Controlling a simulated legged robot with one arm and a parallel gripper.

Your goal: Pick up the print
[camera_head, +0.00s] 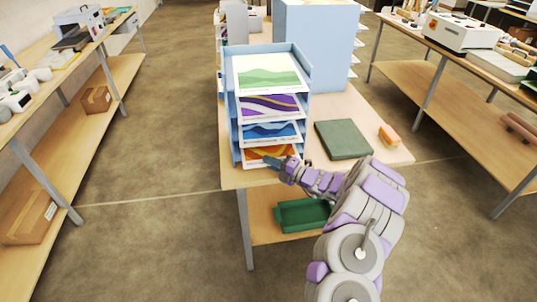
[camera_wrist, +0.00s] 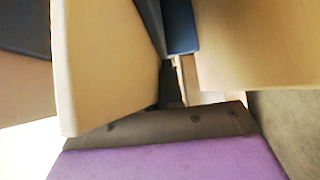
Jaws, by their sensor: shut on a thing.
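A blue tray rack (camera_head: 235,108) stands on a wooden table and holds several prints on stacked tiers. The top print (camera_head: 268,75) shows green hills, the one below it (camera_head: 268,105) purple waves, then one with blue waves (camera_head: 270,131). The lowest print (camera_head: 257,155) is orange and red and sits in the bottom tier. My gripper (camera_head: 274,162) is at the front right edge of this lowest print, shut on it. In the wrist view, a large pale surface (camera_wrist: 105,60) fills the left; I cannot tell whether it is the print. The fingertips are mostly hidden there.
A dark green folder or board (camera_head: 342,139) and an orange-and-white block (camera_head: 389,136) lie right of the rack. A tall light-blue cabinet (camera_head: 318,45) stands behind. A green bin (camera_head: 303,214) is on the lower shelf. Side benches (camera_head: 95,45) flank the open floor.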

